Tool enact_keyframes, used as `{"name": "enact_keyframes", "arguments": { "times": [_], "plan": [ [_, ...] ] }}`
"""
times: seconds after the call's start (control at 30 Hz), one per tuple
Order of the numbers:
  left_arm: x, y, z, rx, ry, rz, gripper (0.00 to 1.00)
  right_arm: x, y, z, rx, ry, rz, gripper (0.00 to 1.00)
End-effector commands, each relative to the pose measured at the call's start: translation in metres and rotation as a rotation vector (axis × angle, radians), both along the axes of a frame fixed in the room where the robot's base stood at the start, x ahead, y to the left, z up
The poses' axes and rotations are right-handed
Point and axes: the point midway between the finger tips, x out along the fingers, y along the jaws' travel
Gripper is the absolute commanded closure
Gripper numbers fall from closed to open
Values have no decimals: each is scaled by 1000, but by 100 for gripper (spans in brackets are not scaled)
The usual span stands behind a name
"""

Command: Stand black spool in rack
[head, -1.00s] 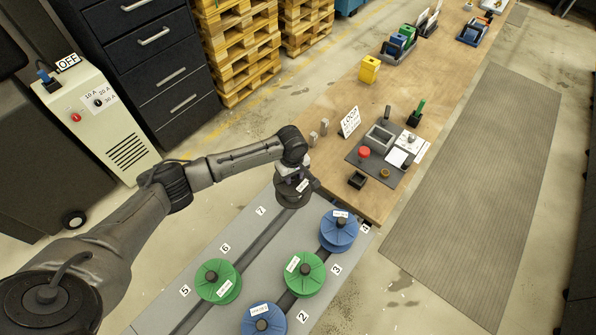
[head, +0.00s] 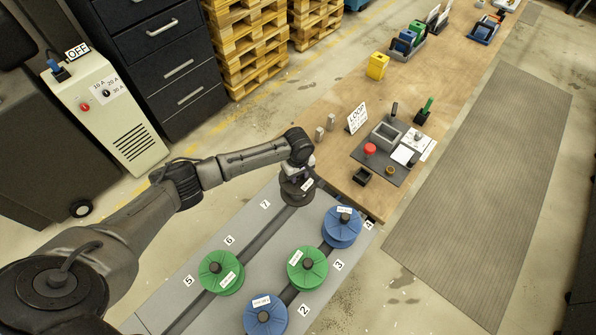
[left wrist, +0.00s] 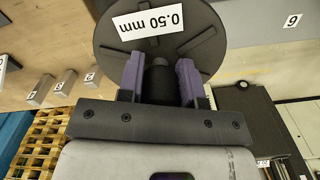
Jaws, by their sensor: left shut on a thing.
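The black spool (head: 296,194) is at the far end of the grey rack (head: 243,257), near the table edge and the number 7 label. My left gripper (head: 301,174) is above it. In the left wrist view, the purple fingers (left wrist: 160,82) are shut on the dark central hub of the black spool (left wrist: 190,22), whose flange carries a 0.50 mm label. I cannot tell whether the spool touches the rack. My right gripper is out of view.
Green spools (head: 221,271) and (head: 307,267) and blue spools (head: 342,227) and (head: 265,315) stand in the rack.

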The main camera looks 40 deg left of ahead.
Motion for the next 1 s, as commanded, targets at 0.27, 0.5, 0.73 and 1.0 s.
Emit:
{"name": "enact_keyframes", "arguments": {
  "times": [0.27,0.5,0.73,1.0],
  "plan": [
    [2,-1,-18,-3,-5,1,100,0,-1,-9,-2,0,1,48],
    [2,0,-27,-2,-5,0,100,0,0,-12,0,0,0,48],
    [2,0,-30,-2,-5,0,100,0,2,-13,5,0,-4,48],
    [2,0,-31,-2,-5,0,100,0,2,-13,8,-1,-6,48]
  ]
}}
